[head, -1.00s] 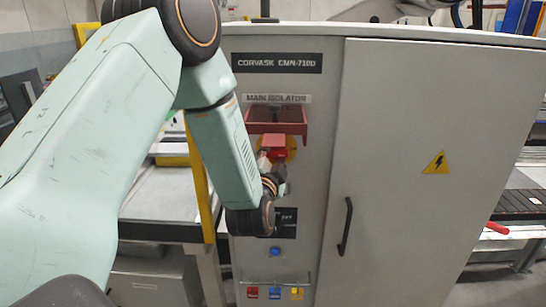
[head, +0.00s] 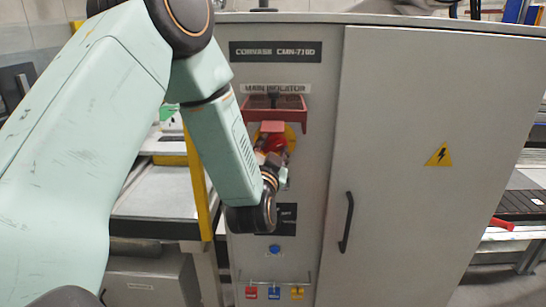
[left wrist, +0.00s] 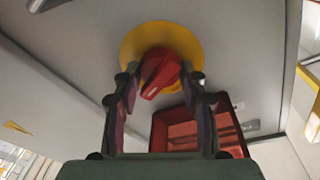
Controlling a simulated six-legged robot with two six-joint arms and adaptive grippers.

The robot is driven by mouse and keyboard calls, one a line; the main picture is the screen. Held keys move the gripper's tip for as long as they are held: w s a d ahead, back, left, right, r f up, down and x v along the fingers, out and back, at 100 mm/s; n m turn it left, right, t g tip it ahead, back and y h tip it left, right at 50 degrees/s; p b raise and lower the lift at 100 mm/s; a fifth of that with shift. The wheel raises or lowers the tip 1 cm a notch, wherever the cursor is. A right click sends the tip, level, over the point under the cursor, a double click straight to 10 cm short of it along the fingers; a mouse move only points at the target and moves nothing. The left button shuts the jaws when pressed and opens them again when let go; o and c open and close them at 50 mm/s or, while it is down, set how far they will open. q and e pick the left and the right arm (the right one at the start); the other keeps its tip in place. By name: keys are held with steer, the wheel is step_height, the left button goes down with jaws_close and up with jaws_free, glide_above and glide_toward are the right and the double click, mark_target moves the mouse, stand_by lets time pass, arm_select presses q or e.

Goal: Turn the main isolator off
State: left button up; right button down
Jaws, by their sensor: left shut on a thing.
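The main isolator is a red handle (head: 273,143) on a yellow disc (head: 290,137), on the grey cabinet's narrow left panel. In the left wrist view the handle (left wrist: 160,72) sits slanted on the yellow disc (left wrist: 130,42). My left gripper (head: 272,156) is shut on the handle. In the left wrist view its fingers (left wrist: 160,82) stand on both sides of the handle. In the head view my gripper and wrist hide part of the handle and disc. My right gripper is not in view.
A red open-fronted guard (head: 275,120) sticks out just above the handle, below the "MAIN ISOLATOR" label (head: 275,88). A blue button (head: 275,250) and several coloured tags hang lower down. A black door handle (head: 346,222) is to the right. A yellow post (head: 196,185) stands left.

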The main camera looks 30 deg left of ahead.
arm_select(q)
steer(key=shift+w+d+f+n+y+b, duration=0.15)
steer(key=shift+n+y+b, duration=0.25)
steer(key=shift+n+b, duration=1.65)
steer(key=shift+s+f+n+y+b, duration=0.1)
steer(key=shift+n+y+b, duration=0.3)
steer(key=shift+n+b, duration=1.55)
steer(key=shift+w+d+f+n+y+b, duration=0.15)
steer(key=shift+n+y+b, duration=0.6)
steer(key=shift+n, duration=2.25)
steer(key=shift+s+g+h+b, duration=0.1)
steer(key=shift+g+h+b, duration=0.2)
steer(key=shift+h+b, duration=0.05)
steer(key=o, duration=1.2)
steer(key=shift+w+a, duration=0.1)
steer(key=shift+w, duration=0.1)
steer(key=shift+c, duration=0.2)
steer(key=shift+r, duration=0.1)
steer(key=shift+s, duration=0.1)
